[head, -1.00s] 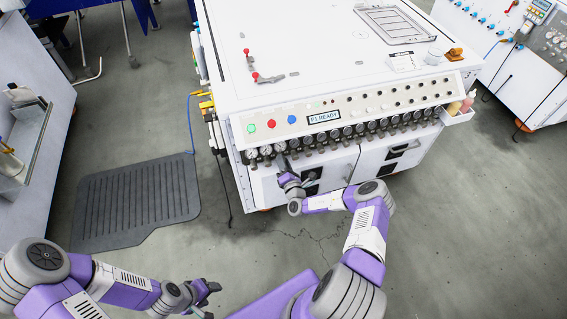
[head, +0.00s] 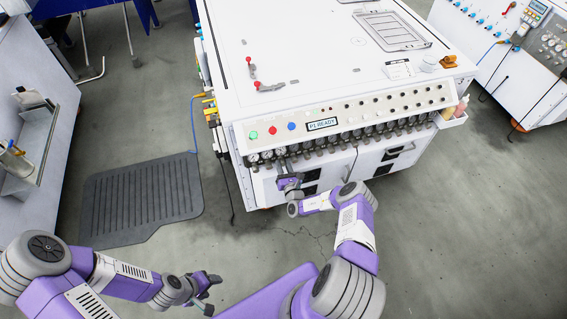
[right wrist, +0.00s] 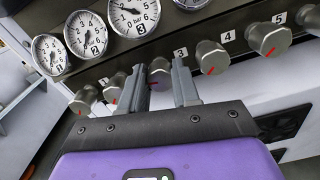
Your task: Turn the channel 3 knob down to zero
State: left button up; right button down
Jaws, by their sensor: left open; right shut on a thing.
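The channel 3 knob (right wrist: 159,72) is a grey cylinder with a red mark, below and left of the label 3 in the right wrist view. My right gripper (right wrist: 161,84) has one finger on each side of it and is shut on it. The fingers hide part of the knob. The channel 3 gauge (right wrist: 133,15) is partly cut off at the top edge; its exact reading is unclear. In the head view my right gripper (head: 289,173) is at the front panel's knob row. My left gripper (head: 212,287) is open and empty, low over the floor.
The channel 4 knob (right wrist: 211,57) stands close right of the right finger; the channel 5 knob (right wrist: 268,38) is beyond it. More knobs stand close on the left. The white machine (head: 300,80) has a display and buttons. A dark mat (head: 145,200) lies on the floor.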

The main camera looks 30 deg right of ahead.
jog(key=n+p, duration=0.2)
jog(key=n, duration=0.3)
jog(key=shift+a+n+p, duration=0.15)
jog(key=shift+n+p, duration=0.15)
jog(key=n+p, duration=0.2)
jog(key=n, duration=0.3)
jog(key=shift+n, duration=0.3)
jog(key=shift+f, duration=0.1)
jog(key=c, duration=0.8)
grip_release()
jog(key=p+v, duration=0.2)
jog(key=v, duration=0.5)
jog(key=shift+s, duration=0.3)
